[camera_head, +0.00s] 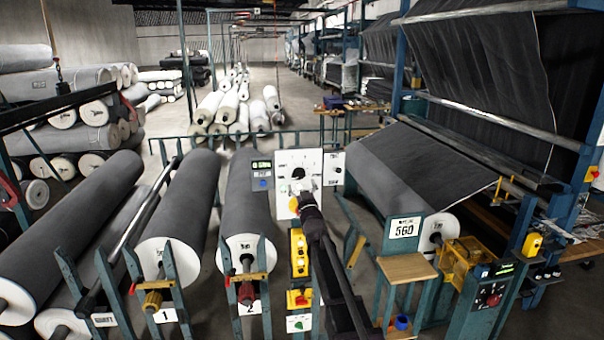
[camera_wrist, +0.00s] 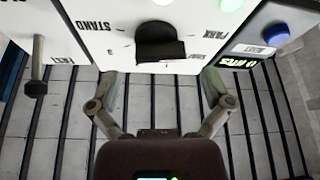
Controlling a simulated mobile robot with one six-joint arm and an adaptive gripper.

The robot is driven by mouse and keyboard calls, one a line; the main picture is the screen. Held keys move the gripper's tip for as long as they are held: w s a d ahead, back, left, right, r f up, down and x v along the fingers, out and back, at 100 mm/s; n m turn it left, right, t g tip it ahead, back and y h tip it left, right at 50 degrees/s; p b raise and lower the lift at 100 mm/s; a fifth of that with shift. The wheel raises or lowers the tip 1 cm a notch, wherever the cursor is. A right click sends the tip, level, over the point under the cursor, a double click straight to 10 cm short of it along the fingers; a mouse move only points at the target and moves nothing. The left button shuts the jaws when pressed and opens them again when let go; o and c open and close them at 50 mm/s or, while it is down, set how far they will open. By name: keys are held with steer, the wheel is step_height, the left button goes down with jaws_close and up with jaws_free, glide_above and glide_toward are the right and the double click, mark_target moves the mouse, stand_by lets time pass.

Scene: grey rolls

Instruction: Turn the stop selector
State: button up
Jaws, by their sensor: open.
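The stop selector is a black knob (camera_head: 298,173) on a white control panel (camera_head: 290,159) in the middle of the head view. In the wrist view the selector (camera_wrist: 158,40) shows upside down at the top centre, with "STAND" and "PARK" printed to either side of it. My gripper (camera_head: 302,198) reaches up to the panel's lower part in the head view and partly covers it. In the wrist view my gripper (camera_wrist: 158,78) has its two fingers spread wide, with nothing between them. The knob lies beyond the fingertips, roughly centred between them, and appears apart from them.
A blue button (camera_wrist: 276,36) and a lit display (camera_wrist: 240,66) sit beside the panel. A lever (camera_wrist: 37,65) sticks out on its other side. A yellow button box (camera_head: 299,252) stands below the panel. Grey rolls (camera_head: 250,205) lie close to the left.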

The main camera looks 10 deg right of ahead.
mark_target(299, 178)
steer(key=shift+p+x, duration=0.55)
steer(key=shift+x, duration=1.5)
